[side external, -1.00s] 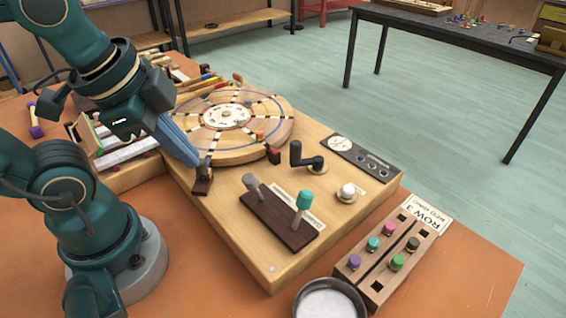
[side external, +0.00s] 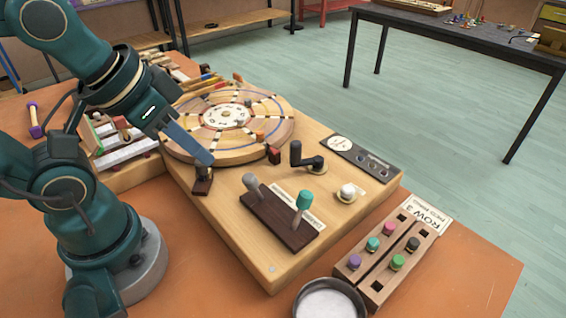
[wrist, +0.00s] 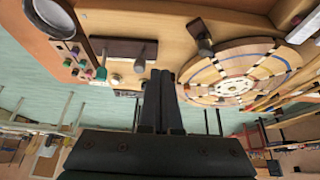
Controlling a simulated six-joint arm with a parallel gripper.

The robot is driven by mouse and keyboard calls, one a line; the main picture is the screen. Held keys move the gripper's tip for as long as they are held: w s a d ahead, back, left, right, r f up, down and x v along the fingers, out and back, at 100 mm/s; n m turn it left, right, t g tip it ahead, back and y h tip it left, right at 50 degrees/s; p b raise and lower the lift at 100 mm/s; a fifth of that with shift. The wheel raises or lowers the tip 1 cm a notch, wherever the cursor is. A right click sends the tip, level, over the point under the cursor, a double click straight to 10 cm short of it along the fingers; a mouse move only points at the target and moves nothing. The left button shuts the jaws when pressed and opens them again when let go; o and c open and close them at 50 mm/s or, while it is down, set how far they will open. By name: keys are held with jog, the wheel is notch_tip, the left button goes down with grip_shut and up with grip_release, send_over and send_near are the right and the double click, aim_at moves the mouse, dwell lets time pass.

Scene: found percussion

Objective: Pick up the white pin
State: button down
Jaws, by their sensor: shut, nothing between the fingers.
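No loose white pin shows clearly. The only white-topped piece I see is a round knob (side external: 347,192) on the wooden board's right side; I cannot tell if it is the pin. Several coloured pins, purple, teal, pink, black and green, stand in a wooden rack (side external: 362,283) at the front right. My gripper (side external: 210,161) is shut and empty, left of the knob and in front of the round wheel (side external: 285,130). In the wrist view its dark fingers (wrist: 163,75) lie together.
A black crank (side external: 306,160) and a dark block (side external: 272,222) with grey and teal levers rise from the board (side external: 225,205). A bowl (side external: 302,301) with white contents stands at the front. Orange tabletop (side external: 460,270) is clear at the right.

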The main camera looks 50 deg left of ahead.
dwell(0.4)
jog(key=c, duration=0.7)
grip_release()
